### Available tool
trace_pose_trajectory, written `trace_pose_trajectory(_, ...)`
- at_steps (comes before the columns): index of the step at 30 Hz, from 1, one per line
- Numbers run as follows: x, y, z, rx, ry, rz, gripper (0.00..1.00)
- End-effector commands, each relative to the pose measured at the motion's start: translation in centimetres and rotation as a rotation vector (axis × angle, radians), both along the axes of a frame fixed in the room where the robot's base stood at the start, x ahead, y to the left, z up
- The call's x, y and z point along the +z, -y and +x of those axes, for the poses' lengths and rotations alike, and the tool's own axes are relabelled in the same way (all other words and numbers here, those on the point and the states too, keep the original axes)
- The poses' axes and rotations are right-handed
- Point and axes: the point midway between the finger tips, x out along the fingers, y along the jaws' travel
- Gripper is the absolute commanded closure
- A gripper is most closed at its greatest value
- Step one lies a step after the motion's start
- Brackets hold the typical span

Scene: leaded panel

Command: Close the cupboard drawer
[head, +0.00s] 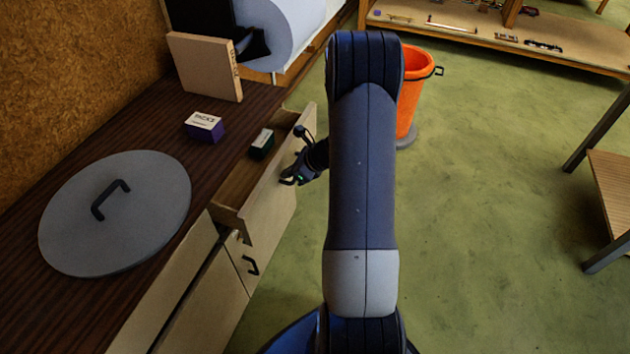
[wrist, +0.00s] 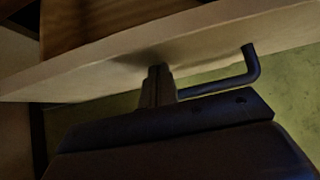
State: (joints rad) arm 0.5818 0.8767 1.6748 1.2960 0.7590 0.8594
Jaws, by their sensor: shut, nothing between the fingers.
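The cupboard drawer (head: 268,185) stands pulled out from under the dark wooden counter in the head view. A small dark box (head: 262,143) shows inside it. My gripper (head: 290,180) is at the outer face of the drawer front, and its fingers are shut with nothing between them. In the wrist view the fingertips (wrist: 158,72) are against or very close to the pale drawer front (wrist: 100,60); I cannot tell if they touch. The dark bar handle (wrist: 250,65) is just right of the fingers there. My arm hides part of the floor beside the drawer.
A round grey lid (head: 120,215) and a small purple-and-white box (head: 204,127) lie on the counter (head: 150,140). An orange bucket (head: 412,90) stands beyond my arm.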

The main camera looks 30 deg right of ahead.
Motion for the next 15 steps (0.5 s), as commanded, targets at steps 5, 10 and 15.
trace_pose_trajectory(5,0.0,-2.8,3.7,0.006,0.002,-0.002,1.00)
trace_pose_trajectory(10,0.0,-4.7,6.3,0.004,0.001,-0.001,1.00)
trace_pose_trajectory(15,0.0,-5.8,8.0,0.001,0.000,0.000,1.00)
